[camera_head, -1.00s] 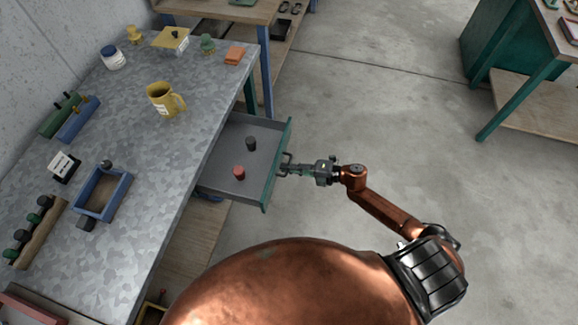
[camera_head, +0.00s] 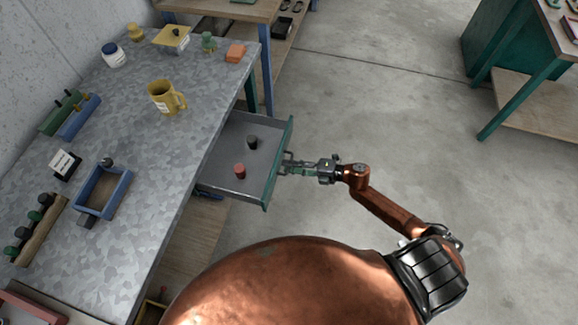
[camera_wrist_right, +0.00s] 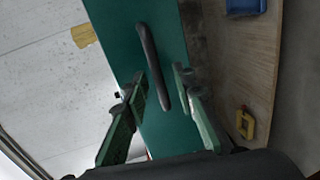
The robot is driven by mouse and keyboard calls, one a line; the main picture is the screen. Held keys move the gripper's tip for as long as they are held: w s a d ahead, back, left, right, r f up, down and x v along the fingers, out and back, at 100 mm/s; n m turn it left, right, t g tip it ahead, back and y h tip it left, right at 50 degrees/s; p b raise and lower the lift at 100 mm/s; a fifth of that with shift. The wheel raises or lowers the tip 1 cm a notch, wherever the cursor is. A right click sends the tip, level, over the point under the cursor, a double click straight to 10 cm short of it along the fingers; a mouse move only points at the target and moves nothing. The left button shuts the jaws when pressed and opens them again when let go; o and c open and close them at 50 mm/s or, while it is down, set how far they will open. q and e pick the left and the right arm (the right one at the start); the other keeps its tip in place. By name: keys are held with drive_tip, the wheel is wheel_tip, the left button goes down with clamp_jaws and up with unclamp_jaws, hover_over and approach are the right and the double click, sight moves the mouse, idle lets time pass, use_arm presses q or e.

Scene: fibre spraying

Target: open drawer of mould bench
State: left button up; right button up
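The mould bench (camera_head: 140,150) has its drawer (camera_head: 222,180) pulled well out from under the top. Its green front panel (camera_head: 283,150) also shows in the right wrist view (camera_wrist_right: 178,132). A dark bar handle (camera_wrist_right: 153,65) is on that panel. My right gripper (camera_head: 289,163) is at the front of the drawer. In the right wrist view, its two green fingers (camera_wrist_right: 158,75) stand apart on either side of the handle, with gaps showing. My left gripper is not in view.
A red piece (camera_head: 240,171) and a black piece (camera_head: 252,142) are in the drawer. A yellow mug (camera_head: 166,98), a blue frame (camera_head: 102,190) and other items stand on the bench top. The floor right of the drawer (camera_head: 380,110) is clear.

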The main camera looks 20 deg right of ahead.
drive_tip(key=v, duration=1.1)
drive_tip(key=shift+s+d, duration=0.15)
drive_tip(key=d+f+m+t+h, duration=0.3)
drive_tip(key=d+f+m+h, duration=0.45)
drive_tip(key=f, duration=0.65)
drive_tip(key=s+d+f+m+g+h, duration=0.1)
drive_tip(key=s+d+f+m+h, duration=0.2)
drive_tip(key=f, duration=0.5)
drive_tip(key=s+d+f+m+g, duration=0.1)
drive_tip(key=s+d+f+m, duration=0.2)
drive_tip(key=s+f+m, duration=0.4)
drive_tip(key=s+a+f+m+g+h, duration=0.25)
drive_tip(key=s+f+m+g, duration=0.3)
drive_tip(key=s+f, duration=1.1)
drive_tip(key=s+a+f+m+g, duration=0.1)
drive_tip(key=s+a+f+g, duration=0.1)
drive_tip(key=s+a, duration=0.3)
drive_tip(key=s+a+f+m+g, duration=0.2)
drive_tip(key=s+a+f, duration=0.3)
drive_tip(key=s, duration=0.9)
drive_tip(key=shift+s+a+m+g+y, duration=0.2)
drive_tip(key=shift+m+g+y, duration=0.1)
drive_tip(key=shift+g+y, duration=0.15)
